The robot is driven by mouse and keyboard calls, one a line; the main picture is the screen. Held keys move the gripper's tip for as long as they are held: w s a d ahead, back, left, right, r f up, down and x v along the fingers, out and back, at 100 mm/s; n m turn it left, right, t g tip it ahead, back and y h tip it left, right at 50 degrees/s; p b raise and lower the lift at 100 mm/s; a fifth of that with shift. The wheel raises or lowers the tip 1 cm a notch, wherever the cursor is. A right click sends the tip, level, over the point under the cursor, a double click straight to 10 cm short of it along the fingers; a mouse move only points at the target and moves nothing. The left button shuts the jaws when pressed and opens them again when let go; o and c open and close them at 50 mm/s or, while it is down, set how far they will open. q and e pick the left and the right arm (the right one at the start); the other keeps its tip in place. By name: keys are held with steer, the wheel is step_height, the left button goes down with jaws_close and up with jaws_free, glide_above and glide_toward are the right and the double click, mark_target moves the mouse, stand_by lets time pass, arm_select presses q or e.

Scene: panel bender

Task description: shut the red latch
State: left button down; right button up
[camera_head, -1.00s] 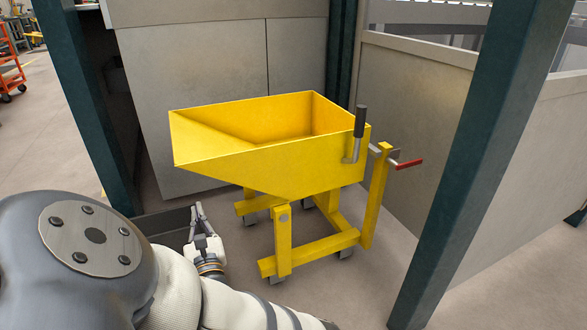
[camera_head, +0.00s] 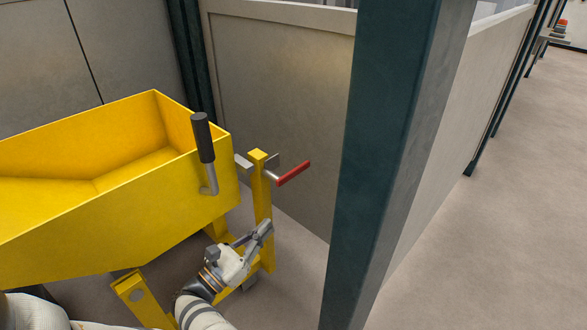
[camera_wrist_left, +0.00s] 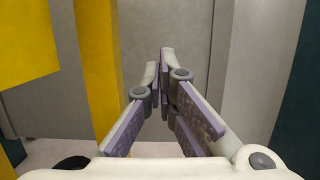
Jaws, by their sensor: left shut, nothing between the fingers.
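My left gripper (camera_head: 267,228) is shut and empty, below the latch and in front of the post. In the left wrist view its fingers (camera_wrist_left: 166,95) are together, with a yellow upright (camera_wrist_left: 97,60) to their left. The latch does not show in that view. My right gripper is not in view.
The yellow hopper (camera_head: 110,200) fills the left, with a black-gripped handle (camera_head: 204,145) near its right corner. A dark green post (camera_head: 375,160) stands close on the right. A beige panel (camera_head: 280,100) is behind. Open floor (camera_head: 480,250) lies beyond the post.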

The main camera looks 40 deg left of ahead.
mark_target(294, 173)
arm_select(q)
steer(key=shift+w+a, duration=0.15)
steer(key=shift+w, duration=0.35)
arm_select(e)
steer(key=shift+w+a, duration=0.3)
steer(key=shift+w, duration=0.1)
arm_select(q)
steer(key=w+r+b, duration=0.1)
steer(key=w+r, duration=0.5)
steer(key=w, duration=0.3)
steer(key=shift+w+d+r+b, duration=0.25)
steer(key=shift+w+d+b, duration=0.05)
steer(key=shift+d, duration=0.05)
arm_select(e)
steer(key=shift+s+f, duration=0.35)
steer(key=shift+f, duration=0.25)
